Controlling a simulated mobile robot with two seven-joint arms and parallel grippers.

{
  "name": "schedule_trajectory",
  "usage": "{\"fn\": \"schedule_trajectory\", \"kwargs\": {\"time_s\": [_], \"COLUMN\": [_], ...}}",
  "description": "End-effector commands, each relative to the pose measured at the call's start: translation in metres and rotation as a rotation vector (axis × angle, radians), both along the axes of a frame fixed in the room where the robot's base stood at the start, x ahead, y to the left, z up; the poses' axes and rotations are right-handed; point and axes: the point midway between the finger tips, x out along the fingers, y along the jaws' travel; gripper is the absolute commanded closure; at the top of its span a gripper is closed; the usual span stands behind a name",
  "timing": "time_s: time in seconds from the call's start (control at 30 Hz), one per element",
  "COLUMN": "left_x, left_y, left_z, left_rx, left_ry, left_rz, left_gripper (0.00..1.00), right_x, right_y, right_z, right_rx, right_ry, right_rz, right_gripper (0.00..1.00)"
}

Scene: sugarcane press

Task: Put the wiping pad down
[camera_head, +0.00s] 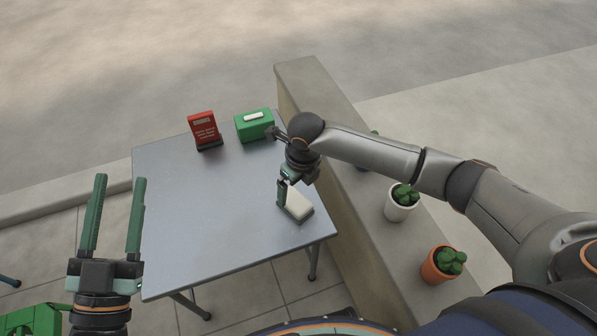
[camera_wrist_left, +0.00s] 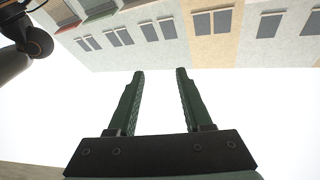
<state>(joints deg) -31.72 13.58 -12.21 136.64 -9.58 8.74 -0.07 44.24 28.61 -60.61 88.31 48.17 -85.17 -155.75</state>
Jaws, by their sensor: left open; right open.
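The wiping pad (camera_head: 298,205), cream-coloured on top with a darker base, lies on the grey table (camera_head: 200,220) near its right edge. My right gripper (camera_head: 283,196) is right at the pad's left side, pointing down. It is open; its far finger is partly hidden, and I cannot tell whether it touches the pad. My left gripper (camera_head: 118,210) is open and empty, pointing up beside the table's left edge. In the left wrist view its two green fingers (camera_wrist_left: 160,85) stand apart with only sky and buildings beyond.
A red sign (camera_head: 203,129) and a green box (camera_head: 254,126) with a pale top stand at the table's back. A low concrete wall (camera_head: 310,95) runs along the right, carrying a white plant pot (camera_head: 400,208) and an orange one (camera_head: 438,270). The table's middle is clear.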

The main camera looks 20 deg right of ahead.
Motion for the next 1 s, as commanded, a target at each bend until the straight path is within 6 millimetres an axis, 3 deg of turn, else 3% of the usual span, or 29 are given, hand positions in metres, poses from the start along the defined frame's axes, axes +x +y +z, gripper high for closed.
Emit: {"fn": "schedule_trajectory", "kwargs": {"time_s": [0.2,0.4,0.6,1.0], "left_x": [0.011,0.013,0.012,0.013], "left_y": [0.004,0.006,0.006,0.006], "left_z": [-0.049,-0.08,-0.091,-0.091], "left_rx": [0.0,0.0,0.001,0.001], "left_ry": [0.217,0.342,0.384,0.385], "left_rz": [0.032,0.048,0.053,0.054], "left_gripper": [0.5,0.5,0.5,0.5], "right_x": [-0.002,-0.004,-0.005,-0.012], "right_y": [-0.001,-0.003,-0.003,0.005], "right_z": [0.031,0.046,0.05,0.046], "right_rx": [0.001,0.0,0.001,0.022], "right_ry": [-0.003,-0.002,-0.001,0.002], "right_rz": [0.0,0.0,-0.001,-0.046], "right_gripper": [0.0,0.0,0.0,0.0]}}
